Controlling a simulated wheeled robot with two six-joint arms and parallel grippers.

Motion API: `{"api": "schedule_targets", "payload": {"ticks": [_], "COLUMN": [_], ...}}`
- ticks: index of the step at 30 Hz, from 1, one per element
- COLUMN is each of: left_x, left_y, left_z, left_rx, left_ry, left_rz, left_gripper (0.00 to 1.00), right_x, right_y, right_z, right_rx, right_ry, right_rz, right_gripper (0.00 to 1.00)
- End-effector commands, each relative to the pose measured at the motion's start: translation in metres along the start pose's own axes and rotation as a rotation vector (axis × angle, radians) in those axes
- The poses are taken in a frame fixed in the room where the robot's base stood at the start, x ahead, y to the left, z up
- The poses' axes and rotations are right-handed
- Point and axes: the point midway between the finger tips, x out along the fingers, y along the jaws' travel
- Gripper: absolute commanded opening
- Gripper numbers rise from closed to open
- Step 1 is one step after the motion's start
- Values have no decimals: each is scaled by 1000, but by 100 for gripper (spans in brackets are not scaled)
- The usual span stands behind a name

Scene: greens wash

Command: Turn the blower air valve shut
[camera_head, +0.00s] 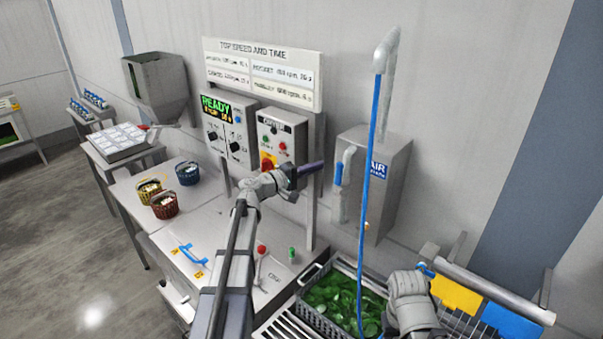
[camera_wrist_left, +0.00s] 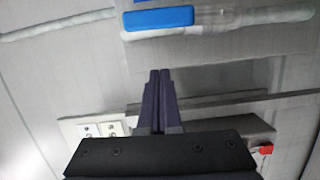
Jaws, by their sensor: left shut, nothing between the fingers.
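The blower air valve has a blue handle (camera_head: 338,174) on a grey pipe at the left side of a grey wall box marked AIR (camera_head: 377,170). The handle lies along the pipe. In the left wrist view the blue handle (camera_wrist_left: 158,18) is at the top, in line with the pipe (camera_wrist_left: 55,27). My left gripper (camera_head: 318,166) is shut and empty, just left of the handle. In the left wrist view its dark fingertips (camera_wrist_left: 158,72) are together, below the handle and apart from it. My right arm (camera_head: 410,300) is at the lower right; its fingers cannot be made out.
A control panel with a READY display (camera_head: 218,108) and a second panel with a red knob (camera_head: 268,162) stand left of my gripper. A blue hose (camera_head: 374,130) hangs in front of the box. A crate of greens (camera_head: 312,277) sits below.

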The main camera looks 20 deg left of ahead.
Motion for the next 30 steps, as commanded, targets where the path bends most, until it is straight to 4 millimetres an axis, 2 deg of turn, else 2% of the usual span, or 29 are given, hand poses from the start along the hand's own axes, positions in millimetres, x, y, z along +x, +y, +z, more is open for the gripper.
{"api": "schedule_targets", "payload": {"ticks": [3, 9, 30], "left_x": [3, 8, 10], "left_y": [0, 0, 2], "left_z": [21, 36, 43], "left_rx": [0, 0, 0], "left_ry": [-1, 0, 0], "left_rz": [0, 0, 0], "left_gripper": [0, 0, 0], "right_x": [1, 2, 0], "right_y": [0, 0, 0], "right_z": [0, 0, 0], "right_rx": [0, 0, 0], "right_ry": [0, 0, 0], "right_rz": [0, 0, 0], "right_gripper": [50, 50, 50]}}
